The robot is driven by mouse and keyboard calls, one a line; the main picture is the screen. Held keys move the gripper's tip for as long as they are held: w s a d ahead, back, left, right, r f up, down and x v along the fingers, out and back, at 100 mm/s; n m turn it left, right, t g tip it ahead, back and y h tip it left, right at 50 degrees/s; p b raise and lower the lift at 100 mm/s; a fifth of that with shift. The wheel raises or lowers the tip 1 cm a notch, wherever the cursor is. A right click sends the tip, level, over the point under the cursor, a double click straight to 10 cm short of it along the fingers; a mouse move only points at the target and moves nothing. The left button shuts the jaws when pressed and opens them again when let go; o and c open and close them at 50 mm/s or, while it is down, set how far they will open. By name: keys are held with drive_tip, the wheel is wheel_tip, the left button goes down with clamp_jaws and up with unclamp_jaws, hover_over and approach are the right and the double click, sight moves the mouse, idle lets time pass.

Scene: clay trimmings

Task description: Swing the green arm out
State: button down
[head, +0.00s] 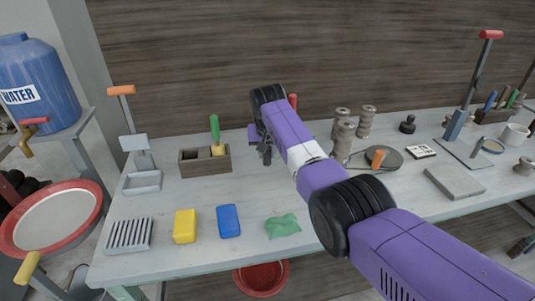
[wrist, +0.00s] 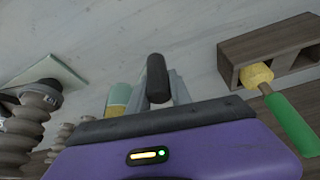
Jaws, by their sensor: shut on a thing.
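My gripper (head: 265,153) is at the back of the bench, low over it, with my purple arm reaching across from the lower right. In the wrist view a dark upright grip (wrist: 157,78) stands at the jaws, and the jaws are shut on it. Beside it is a short green and cream piece (wrist: 118,98), which looks like part of the green arm. Grey metal shows just behind the grip. Most of the green arm is hidden by my gripper and arm, and I cannot tell how far it is swung.
A wooden box (head: 205,171) with a green-handled tool (head: 216,135) stands left of my gripper. Several ribbed grey posts (head: 343,143) and a dark round plate (head: 381,159) stand to the right.

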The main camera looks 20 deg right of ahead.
drive_tip(key=shift+w+r, duration=0.1)
drive_tip(key=c, duration=1.2)
unclamp_jaws()
drive_tip(key=shift+o, duration=0.2)
drive_tip(key=v, duration=0.7)
drive_tip(key=shift+s+r, duration=0.2)
drive_tip(key=shift+r, duration=0.1)
drive_tip(key=shift+a, duration=0.1)
